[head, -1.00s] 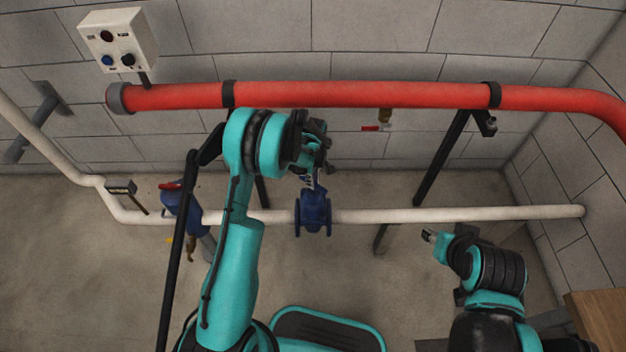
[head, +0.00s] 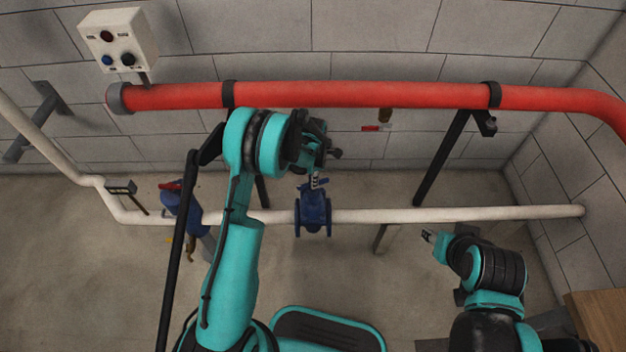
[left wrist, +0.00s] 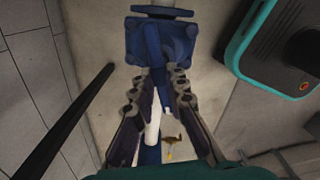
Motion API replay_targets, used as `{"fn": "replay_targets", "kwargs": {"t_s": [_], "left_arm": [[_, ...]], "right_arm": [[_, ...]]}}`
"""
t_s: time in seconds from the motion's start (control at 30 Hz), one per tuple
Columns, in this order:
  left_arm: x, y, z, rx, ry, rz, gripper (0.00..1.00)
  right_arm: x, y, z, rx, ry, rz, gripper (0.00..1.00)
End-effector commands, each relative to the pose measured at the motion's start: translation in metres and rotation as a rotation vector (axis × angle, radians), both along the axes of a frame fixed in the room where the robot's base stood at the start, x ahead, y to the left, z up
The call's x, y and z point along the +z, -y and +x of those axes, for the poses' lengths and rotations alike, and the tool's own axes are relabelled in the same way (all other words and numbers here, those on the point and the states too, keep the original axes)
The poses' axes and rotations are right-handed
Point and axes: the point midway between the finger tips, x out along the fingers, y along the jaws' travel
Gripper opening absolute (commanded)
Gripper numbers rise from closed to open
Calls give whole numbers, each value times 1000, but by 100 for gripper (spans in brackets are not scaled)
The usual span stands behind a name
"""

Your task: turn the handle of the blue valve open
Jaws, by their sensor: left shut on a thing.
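The blue valve (head: 313,212) sits on the white horizontal pipe, near the middle of the head view. In the left wrist view its blue body (left wrist: 160,42) fills the top middle. My left gripper (head: 317,180) is just above the valve in the head view. In the left wrist view its two fingers (left wrist: 160,85) are on either side of the blue handle (left wrist: 153,60), shut on it. The handle is mostly hidden in the head view. My right gripper (head: 428,236) is apart from the valve, to its right, with its jaw opening too small to judge.
The white pipe (head: 450,214) runs across below a thick red pipe (head: 370,95) on the wall. Another blue fitting with a red handle (head: 180,205) stands at the left. A black support leg (head: 440,160) stands behind, right of the valve.

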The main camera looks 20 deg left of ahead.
Motion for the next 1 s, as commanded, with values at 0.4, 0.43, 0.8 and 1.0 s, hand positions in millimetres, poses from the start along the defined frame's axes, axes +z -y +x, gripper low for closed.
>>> {"fn": "replay_targets", "kwargs": {"t_s": [0.4,0.43,0.8,1.0], "left_arm": [[-1,3,-2,392,-7,-4,0],[-1,3,-2,420,-7,-4,0],[-1,3,-2,707,-7,-3,0],[-1,2,-2,794,-8,-4,0]], "right_arm": [[0,0,0,0,0,0,40],[0,0,0,0,0,0,40],[0,0,0,0,0,0,40],[0,0,0,0,0,0,40]]}}
